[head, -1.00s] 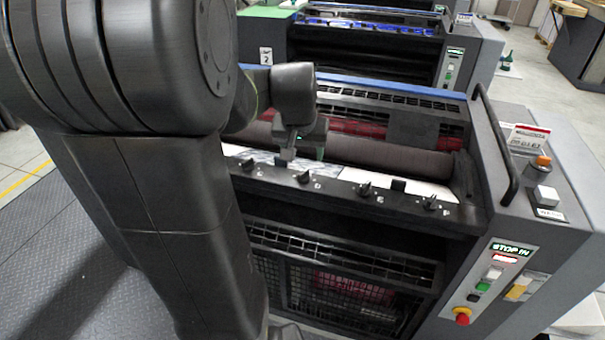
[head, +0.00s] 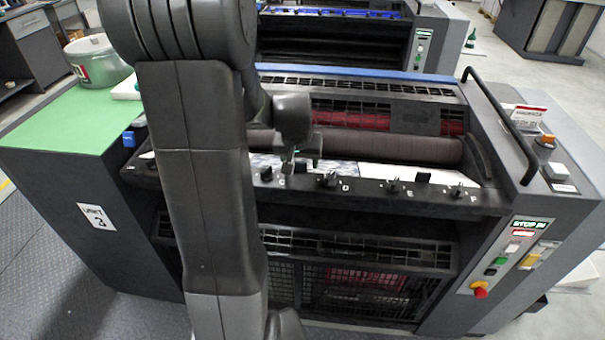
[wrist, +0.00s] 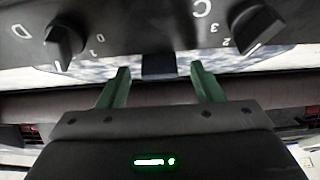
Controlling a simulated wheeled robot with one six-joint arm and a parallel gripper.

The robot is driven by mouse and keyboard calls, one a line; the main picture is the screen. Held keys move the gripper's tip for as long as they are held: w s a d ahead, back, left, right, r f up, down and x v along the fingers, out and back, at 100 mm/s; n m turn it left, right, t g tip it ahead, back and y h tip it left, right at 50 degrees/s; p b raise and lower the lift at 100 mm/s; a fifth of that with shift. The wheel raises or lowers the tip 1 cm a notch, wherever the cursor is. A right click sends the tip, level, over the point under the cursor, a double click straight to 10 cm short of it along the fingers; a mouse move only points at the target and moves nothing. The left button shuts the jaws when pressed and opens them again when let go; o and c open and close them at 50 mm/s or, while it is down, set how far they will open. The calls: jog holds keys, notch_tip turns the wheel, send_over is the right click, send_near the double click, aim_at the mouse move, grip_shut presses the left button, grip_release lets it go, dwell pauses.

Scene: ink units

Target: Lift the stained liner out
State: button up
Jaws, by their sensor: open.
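The stained liner shows as a grey-white mottled strip (head: 262,160) behind the knob bar of the near unit in the head view. In the wrist view the same mottled strip (wrist: 92,69) runs under the bar. A dark tab (wrist: 158,66) stands at the liner's edge, between the fingertips but not visibly gripped. My gripper (wrist: 160,70) is open, one green finger on each side of the tab. In the head view my gripper (head: 300,160) is low over the bar, partly hidden by my wrist. My arm hides part of the liner's left side.
The knob bar (head: 345,188) has several black knobs close to my fingers. A dark roller (head: 400,149) lies just behind. A cleaner white strip (head: 390,175) with another dark tab (head: 422,177) is to the right. A black handle (head: 508,125) arches at the right.

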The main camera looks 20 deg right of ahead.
jog(key=shift+c, duration=0.4)
grip_shut()
jog(key=shift+r, duration=0.1)
